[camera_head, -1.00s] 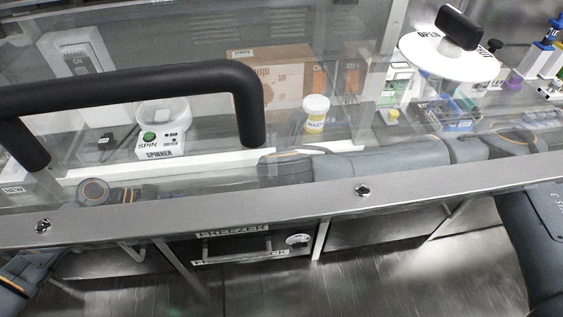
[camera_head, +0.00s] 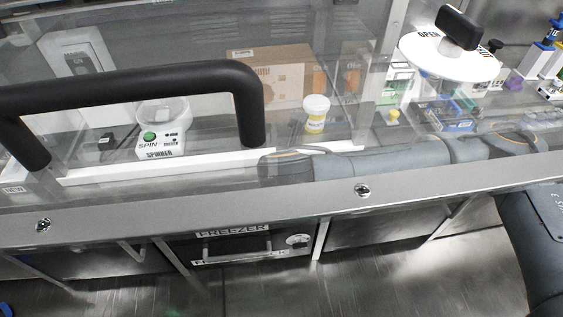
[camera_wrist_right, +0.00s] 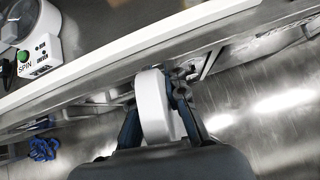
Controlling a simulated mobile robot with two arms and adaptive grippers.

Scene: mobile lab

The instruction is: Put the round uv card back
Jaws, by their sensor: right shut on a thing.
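A white, flat piece with a rounded end (camera_wrist_right: 152,105) is in my right gripper in the right wrist view. It looks like the round uv card seen nearly edge-on; no print on it is readable. My right gripper (camera_wrist_right: 157,112) is shut on it, with dark fingers on both sides, and holds it in front of the bench edge. My left gripper shows in neither view.
A glass sash with a black bar handle (camera_head: 130,88) lies before the bench. A white disc marked OPEN (camera_head: 425,58) has a black knob. Behind stand a spinner (camera_head: 160,143), a yellow-labelled jar (camera_head: 316,113) and a carton (camera_head: 270,72).

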